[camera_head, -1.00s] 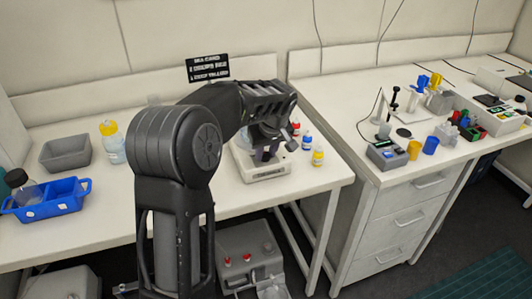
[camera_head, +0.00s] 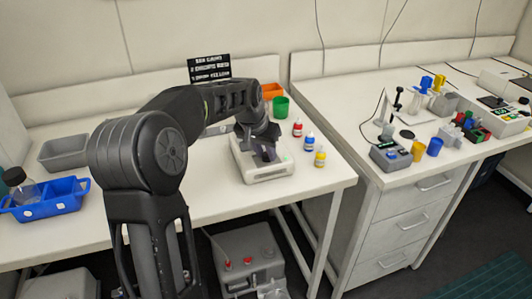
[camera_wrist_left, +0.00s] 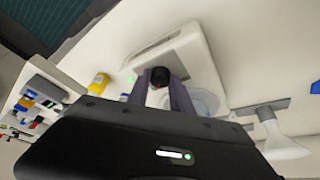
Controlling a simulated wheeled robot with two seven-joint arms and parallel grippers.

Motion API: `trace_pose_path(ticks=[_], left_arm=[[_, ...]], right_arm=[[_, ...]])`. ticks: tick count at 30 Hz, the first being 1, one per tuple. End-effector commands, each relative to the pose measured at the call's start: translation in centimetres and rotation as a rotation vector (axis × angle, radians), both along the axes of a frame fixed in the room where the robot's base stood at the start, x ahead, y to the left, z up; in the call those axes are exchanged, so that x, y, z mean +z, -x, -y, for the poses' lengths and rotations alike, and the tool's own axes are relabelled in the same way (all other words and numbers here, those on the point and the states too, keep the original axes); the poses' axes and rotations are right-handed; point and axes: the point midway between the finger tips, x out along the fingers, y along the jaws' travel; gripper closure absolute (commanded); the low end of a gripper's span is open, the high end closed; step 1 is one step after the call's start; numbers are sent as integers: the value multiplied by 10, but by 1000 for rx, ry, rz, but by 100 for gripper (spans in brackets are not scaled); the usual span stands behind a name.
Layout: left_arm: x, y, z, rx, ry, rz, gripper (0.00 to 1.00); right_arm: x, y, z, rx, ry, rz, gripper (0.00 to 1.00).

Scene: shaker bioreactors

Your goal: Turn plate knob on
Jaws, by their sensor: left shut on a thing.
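The white plate device (camera_head: 262,176) stands on the left bench, and a small green light shows on its top. My left gripper (camera_head: 265,153) reaches down over it. In the left wrist view the plate (camera_wrist_left: 200,60) has a dark round knob (camera_wrist_left: 160,73) near its edge. The two gripper fingers (camera_wrist_left: 158,86) are shut on this knob, one on each side. A green light shows beside it there too. The gripper hides part of the knob and plate. My right gripper is in neither view.
Small red, blue and yellow bottles (camera_head: 320,157) stand right of the plate. A blue tray (camera_head: 50,201) and grey bin (camera_head: 63,153) are at left. A gap separates this bench from the right one.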

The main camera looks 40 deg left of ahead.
Motion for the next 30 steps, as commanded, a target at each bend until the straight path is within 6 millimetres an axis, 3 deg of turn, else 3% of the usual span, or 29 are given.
trace_pose_path(ticks=[9, 24, 25, 30], left_arm=[[1, -1, -1, -146, -1, 1, 100], [1, 0, -1, -173, -1, 1, 100], [1, 0, -1, -173, -1, 1, 72], [0, 0, -1, -172, -1, 0, 65]], right_arm=[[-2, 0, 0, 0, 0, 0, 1], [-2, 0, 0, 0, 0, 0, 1], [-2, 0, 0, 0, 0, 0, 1], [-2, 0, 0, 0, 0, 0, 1]])
